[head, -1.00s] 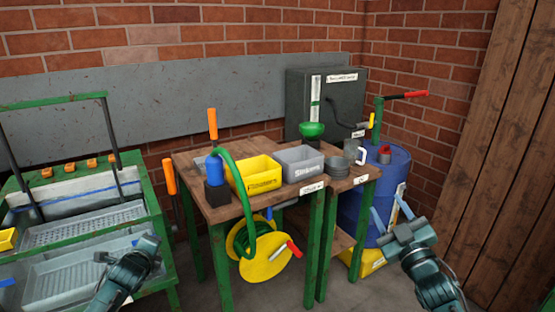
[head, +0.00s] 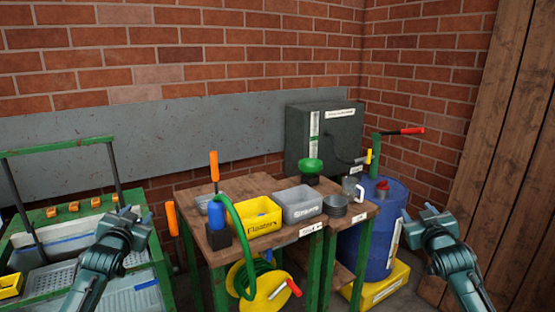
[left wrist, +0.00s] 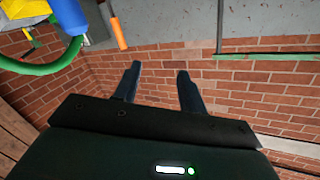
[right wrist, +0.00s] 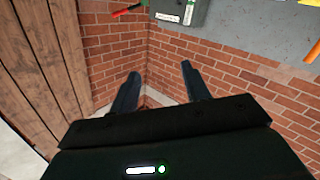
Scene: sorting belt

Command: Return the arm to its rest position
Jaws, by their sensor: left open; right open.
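My left gripper (head: 132,216) is raised in front of the green-framed sorting station at the left of the head view. In the left wrist view its two fingers (left wrist: 155,82) stand apart with nothing between them. My right gripper (head: 417,215) is raised at the right, in front of the blue drum (head: 382,232). In the right wrist view its two fingers (right wrist: 158,88) are also apart and empty. Both grippers appear clear of the furniture, with brick wall seen behind the fingers in the wrist views.
A yellow hose reel (head: 265,295) hangs below. The sorting station (head: 160,262) stands left; wooden planks (head: 505,150) close the right side.

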